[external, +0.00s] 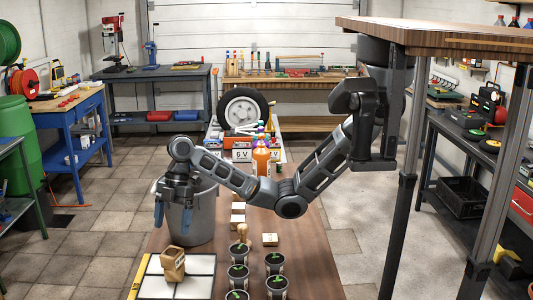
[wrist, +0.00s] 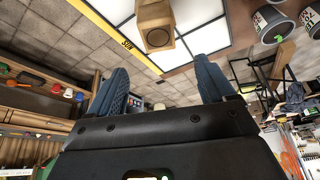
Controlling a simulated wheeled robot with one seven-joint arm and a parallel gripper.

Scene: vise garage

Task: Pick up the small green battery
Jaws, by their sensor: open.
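I cannot make out a small green battery in either view. My gripper (external: 172,216) hangs with blue fingers pointing down, in front of the grey bucket (external: 203,217) on the brown table. In the wrist view my gripper (wrist: 161,75) is open, with nothing between its two blue fingers. Boxes marked "6 V" (external: 241,155) stand at the table's far end, partly hidden by bottles and other items.
A wooden block (external: 173,264) stands on a white gridded panel (external: 201,286) below my gripper; the block also shows in the wrist view (wrist: 154,25). Several potted seedlings (external: 238,253) stand to the right. An orange bottle (external: 261,160) and a wheel (external: 243,108) are farther back.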

